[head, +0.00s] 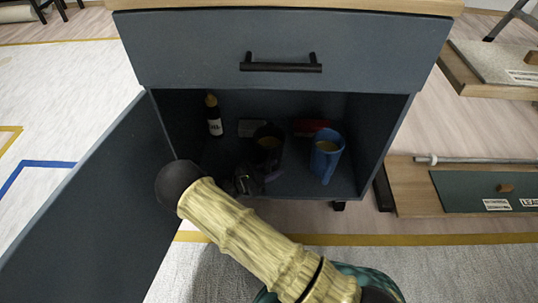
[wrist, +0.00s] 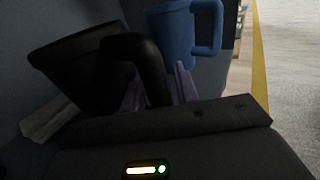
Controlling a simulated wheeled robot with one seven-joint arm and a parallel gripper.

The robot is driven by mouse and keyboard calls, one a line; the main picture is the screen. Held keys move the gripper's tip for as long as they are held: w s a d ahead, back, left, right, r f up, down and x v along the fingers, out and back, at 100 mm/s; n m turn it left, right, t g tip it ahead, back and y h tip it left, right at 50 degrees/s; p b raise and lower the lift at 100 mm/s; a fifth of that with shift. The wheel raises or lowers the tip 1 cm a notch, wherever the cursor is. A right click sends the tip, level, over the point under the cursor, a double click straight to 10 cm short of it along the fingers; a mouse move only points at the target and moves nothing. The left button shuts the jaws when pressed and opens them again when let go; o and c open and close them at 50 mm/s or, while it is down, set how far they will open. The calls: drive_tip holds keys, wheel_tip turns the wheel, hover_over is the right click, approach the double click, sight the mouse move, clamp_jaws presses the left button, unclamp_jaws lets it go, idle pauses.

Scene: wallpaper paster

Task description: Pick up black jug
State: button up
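The black jug (head: 267,140) stands inside the open cabinet, near the middle of its floor. In the wrist view the jug (wrist: 75,70) is close on the left, with its handle (wrist: 150,70) turned towards my gripper. My gripper (head: 247,180) reaches into the cabinet in front of the jug. In the wrist view its two purplish fingers (wrist: 158,92) are apart, one on each side of the lower handle. Whether they press on the handle is too dark to tell. The jug's lower part is partly hidden by my gripper.
A blue jug (head: 326,156) stands just right of the black one. The cabinet door (head: 95,205) is open to the left, below a closed drawer (head: 280,40).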

clamp_jaws()
drive_tip(key=shift+r, duration=0.1)
drive_tip(key=shift+w, duration=0.1)
wheel_tip(320, 180, up, 10)
drive_tip(key=p, duration=0.7)
idle(0.5)
